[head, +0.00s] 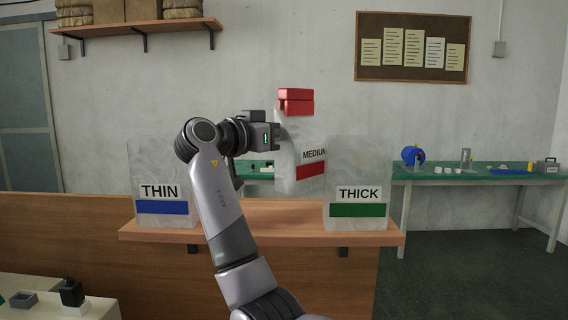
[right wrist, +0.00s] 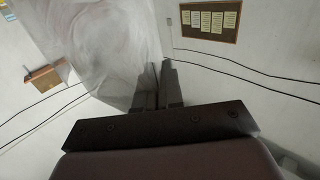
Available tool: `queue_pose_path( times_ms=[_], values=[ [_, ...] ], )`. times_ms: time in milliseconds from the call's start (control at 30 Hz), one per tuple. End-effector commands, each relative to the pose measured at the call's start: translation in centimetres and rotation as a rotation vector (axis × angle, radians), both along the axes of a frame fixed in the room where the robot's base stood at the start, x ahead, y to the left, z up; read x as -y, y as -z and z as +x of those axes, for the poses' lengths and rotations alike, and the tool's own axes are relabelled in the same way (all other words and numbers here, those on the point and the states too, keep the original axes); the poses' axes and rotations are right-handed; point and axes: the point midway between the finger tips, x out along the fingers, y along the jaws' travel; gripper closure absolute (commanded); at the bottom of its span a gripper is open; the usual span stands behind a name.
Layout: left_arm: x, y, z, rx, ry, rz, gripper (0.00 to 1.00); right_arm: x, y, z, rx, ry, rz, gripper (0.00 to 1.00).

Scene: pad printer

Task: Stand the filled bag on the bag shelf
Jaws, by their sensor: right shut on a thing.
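My right gripper (head: 277,136) is shut on a translucent bag (head: 298,150) marked MEDIUM with a red band. In the right wrist view the clear bag (right wrist: 105,45) hangs at the narrow fingers (right wrist: 158,85). The bag looks slightly tilted. Its bottom shows above the wooden bag shelf (head: 270,215), in the gap between two other bags; I cannot tell how far it is in depth. A THIN bag (head: 160,170) with a blue band stands at the shelf's left, and a THICK bag (head: 358,170) with a green band at its right. My left gripper is out of view.
A green-topped bench (head: 470,178) with small items stands behind to the right. A wall shelf (head: 140,28) is at upper left. The shelf's middle is clear beyond my arm.

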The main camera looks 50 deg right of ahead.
Motion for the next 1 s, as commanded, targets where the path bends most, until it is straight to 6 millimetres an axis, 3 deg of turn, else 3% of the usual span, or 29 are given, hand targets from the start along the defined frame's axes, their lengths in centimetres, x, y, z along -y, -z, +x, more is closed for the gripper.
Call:
queue_pose_path(
  times_ms=[533, 967, 1000],
  values=[
    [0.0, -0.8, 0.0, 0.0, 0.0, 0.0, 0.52, 0.0, 5.9, 0.0, -0.001, -0.001, -0.001, 1.0],
    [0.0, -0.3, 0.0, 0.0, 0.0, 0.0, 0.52, 0.0, 6.8, 0.0, 0.002, 0.0, -0.001, 1.0],
    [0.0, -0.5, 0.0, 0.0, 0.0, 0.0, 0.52, 0.0, 6.7, 0.0, 0.002, 0.0, 0.0, 0.83]
  ],
)
